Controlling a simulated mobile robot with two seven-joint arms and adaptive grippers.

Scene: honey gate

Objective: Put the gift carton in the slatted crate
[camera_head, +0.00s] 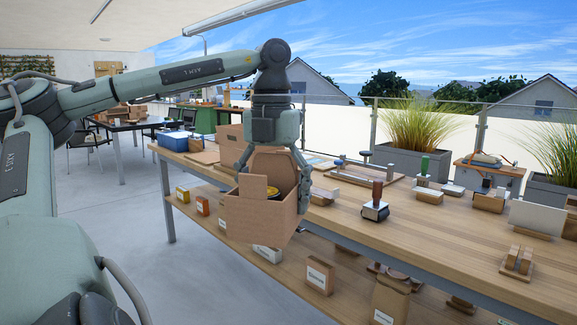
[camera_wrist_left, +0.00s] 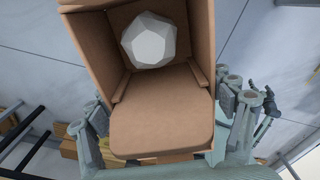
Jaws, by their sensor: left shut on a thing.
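The gift carton (camera_head: 258,218) is a brown cardboard box with raised flaps and an open top. My left gripper (camera_head: 272,186) is shut on it from above, with fingers along its sides, and holds it up in front of the workbench's near edge. In the left wrist view the carton (camera_wrist_left: 158,112) fills the middle, and a white faceted object (camera_wrist_left: 153,42) lies inside it. The fingers of my left gripper (camera_wrist_left: 165,125) show on both sides of it. I cannot make out a slatted crate in either view.
The long wooden workbench (camera_head: 435,225) holds stamps, wooden blocks and a white panel (camera_head: 537,217). A blue box (camera_head: 174,141) stands at its far left end. Small boxes sit on its lower shelf (camera_head: 262,268). The floor (camera_head: 130,215) to the left is clear.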

